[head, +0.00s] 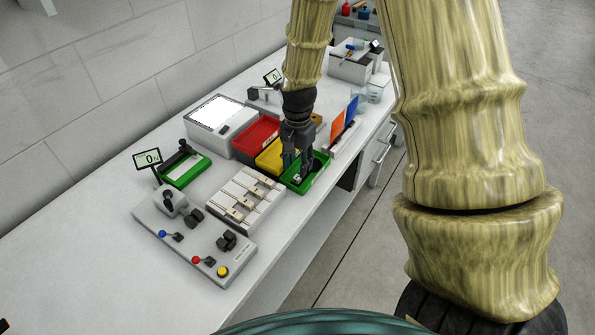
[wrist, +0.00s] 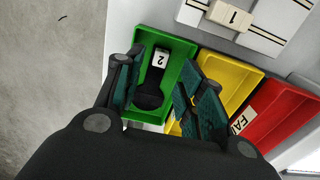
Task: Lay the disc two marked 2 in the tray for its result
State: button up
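The dark disc two, with a white tag marked 2, lies in the green tray in the wrist view (wrist: 149,98). The green tray (wrist: 180,48) also shows in the head view (head: 320,172), at the near edge of the bench. My gripper (head: 297,172) reaches down over this tray. In the wrist view my gripper (wrist: 158,98) has its two fingers apart, one on each side of the disc, with gaps between them and it. My gripper hides part of the tray, and the disc's lower edge is hard to make out.
A yellow tray (head: 268,157) and a red tray (head: 256,136) adjoin the green one. Blue and orange panels (head: 345,121) stand upright right of the green tray.

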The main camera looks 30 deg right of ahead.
notch_tip(320, 180, up, 8)
jog(key=b, duration=0.1)
dwell(0.4)
dwell(0.5)
